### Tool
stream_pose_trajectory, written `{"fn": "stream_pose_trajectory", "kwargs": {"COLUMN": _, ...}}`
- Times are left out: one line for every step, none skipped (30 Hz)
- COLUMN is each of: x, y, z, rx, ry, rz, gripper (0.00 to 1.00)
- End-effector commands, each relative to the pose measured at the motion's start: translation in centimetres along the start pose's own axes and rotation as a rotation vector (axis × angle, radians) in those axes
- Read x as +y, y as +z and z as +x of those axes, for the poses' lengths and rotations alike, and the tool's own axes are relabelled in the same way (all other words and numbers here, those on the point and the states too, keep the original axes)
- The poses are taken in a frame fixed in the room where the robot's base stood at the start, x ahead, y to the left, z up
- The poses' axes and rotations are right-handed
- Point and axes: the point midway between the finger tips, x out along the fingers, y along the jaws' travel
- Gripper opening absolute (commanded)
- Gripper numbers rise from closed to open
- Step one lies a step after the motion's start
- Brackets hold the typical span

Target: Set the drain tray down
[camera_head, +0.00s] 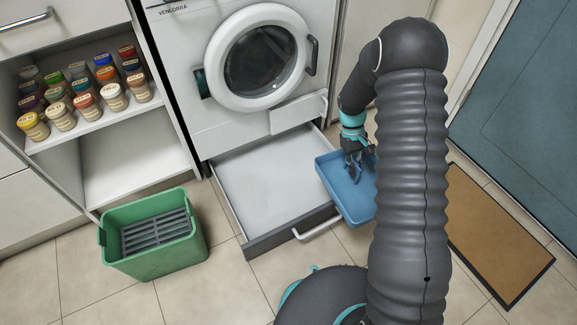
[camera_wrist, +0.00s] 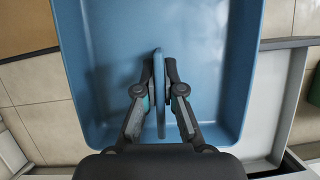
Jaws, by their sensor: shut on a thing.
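The blue drain tray (camera_head: 350,205) is a shallow rectangular tray. In the head view it overlaps the right side of the open drawer (camera_head: 265,185) under the washing machine; I cannot tell how high above the floor it is. My gripper (camera_head: 359,168) reaches down into it. In the wrist view the tray (camera_wrist: 212,55) fills the middle, and my gripper (camera_wrist: 160,75) is shut on its upright central fin, one finger on each side. My arm hides the tray's right part in the head view.
The washing machine (camera_head: 215,115) stands behind the drawer, its round door shut. A green bin (camera_head: 160,262) with a grey grate stands left on the tiles. A shelf of spice jars (camera_head: 60,117) is at upper left. A brown mat (camera_head: 497,230) lies right, before a teal door (camera_head: 530,110).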

Motion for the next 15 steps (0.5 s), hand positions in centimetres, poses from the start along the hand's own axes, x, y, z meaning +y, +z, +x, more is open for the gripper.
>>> {"fn": "stream_pose_trajectory", "kwargs": {"x": -0.3, "y": -1.6, "z": 0.6, "rx": -0.003, "ry": 0.066, "rz": -0.156, "gripper": 0.0}}
{"fn": "stream_pose_trajectory", "kwargs": {"x": -0.4, "y": -2.5, "z": 0.8, "rx": -0.003, "ry": 0.108, "rz": -0.256, "gripper": 0.0}}
{"fn": "stream_pose_trajectory", "kwargs": {"x": -0.5, "y": -3.6, "z": 1.0, "rx": -0.005, "ry": 0.165, "rz": -0.395, "gripper": 0.0}}
{"fn": "stream_pose_trajectory", "kwargs": {"x": -0.7, "y": -4.6, "z": 1.2, "rx": -0.005, "ry": 0.207, "rz": -0.498, "gripper": 0.0}}
{"fn": "stream_pose_trajectory", "kwargs": {"x": -1.0, "y": -5.6, "z": 1.3, "rx": -0.005, "ry": 0.252, "rz": -0.604, "gripper": 0.0}}
{"fn": "stream_pose_trajectory", "kwargs": {"x": -1.5, "y": -7.0, "z": 1.4, "rx": -0.006, "ry": 0.311, "rz": -0.746, "gripper": 0.0}}
{"fn": "stream_pose_trajectory", "kwargs": {"x": -1.9, "y": -8.0, "z": 1.5, "rx": -0.006, "ry": 0.356, "rz": -0.856, "gripper": 0.0}}
{"fn": "stream_pose_trajectory", "kwargs": {"x": -2.5, "y": -9.0, "z": 1.6, "rx": -0.007, "ry": 0.4, "rz": -0.964, "gripper": 0.0}}
{"fn": "stream_pose_trajectory", "kwargs": {"x": -3.2, "y": -10.4, "z": 1.7, "rx": -0.007, "ry": 0.459, "rz": -1.106, "gripper": 0.0}}
{"fn": "stream_pose_trajectory", "kwargs": {"x": -3.9, "y": -11.4, "z": 1.7, "rx": -0.007, "ry": 0.502, "rz": -1.21, "gripper": 0.0}}
{"fn": "stream_pose_trajectory", "kwargs": {"x": -4.6, "y": -12.4, "z": 1.8, "rx": -0.007, "ry": 0.544, "rz": -1.31, "gripper": 0.0}}
{"fn": "stream_pose_trajectory", "kwargs": {"x": -5.5, "y": -13.5, "z": 1.9, "rx": -0.008, "ry": 0.595, "rz": -1.433, "gripper": 0.0}}
{"fn": "stream_pose_trajectory", "kwargs": {"x": -6.2, "y": -14.2, "z": 2.0, "rx": -0.009, "ry": 0.629, "rz": -1.517, "gripper": 0.0}}
{"fn": "stream_pose_trajectory", "kwargs": {"x": -6.7, "y": -14.8, "z": 2.0, "rx": -0.009, "ry": 0.658, "rz": -1.589, "gripper": 0.0}}
{"fn": "stream_pose_trajectory", "kwargs": {"x": -7.5, "y": -15.6, "z": 2.1, "rx": -0.009, "ry": 0.693, "rz": -1.673, "gripper": 0.0}}
